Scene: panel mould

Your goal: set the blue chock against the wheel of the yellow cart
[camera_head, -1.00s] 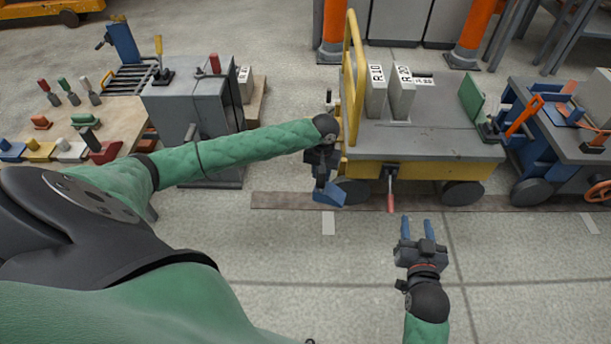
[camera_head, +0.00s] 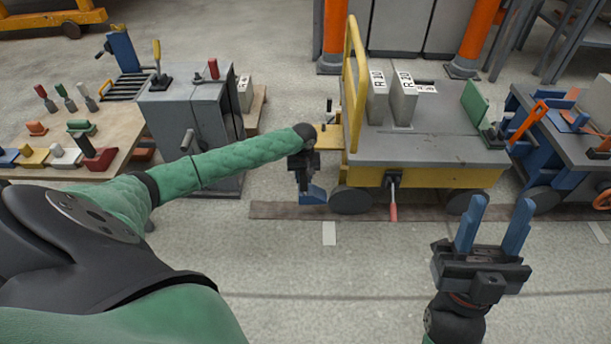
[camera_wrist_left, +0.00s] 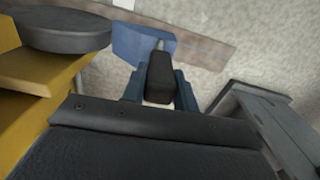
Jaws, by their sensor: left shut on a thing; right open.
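The yellow cart (camera_head: 425,177) has a grey deck and dark wheels. Its left wheel (camera_head: 351,200) stands at the brown floor strip; it also shows in the left wrist view (camera_wrist_left: 62,30). My left gripper (camera_head: 304,182) is shut on the blue chock (camera_head: 313,195), just left of that wheel. The chock also shows in the left wrist view (camera_wrist_left: 143,45), low over or on the strip, with a visible gap to the wheel there. I cannot tell whether it touches the floor. My right gripper (camera_head: 492,228) is open and empty, in front of the cart's right end.
A red-tipped lever (camera_head: 393,200) hangs from the cart's front. A grey cabinet (camera_head: 190,125) and a bench (camera_head: 118,130) with several coloured chocks and handles stand at the left. A blue-grey cart (camera_head: 560,140) stands at the right. The front floor is clear.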

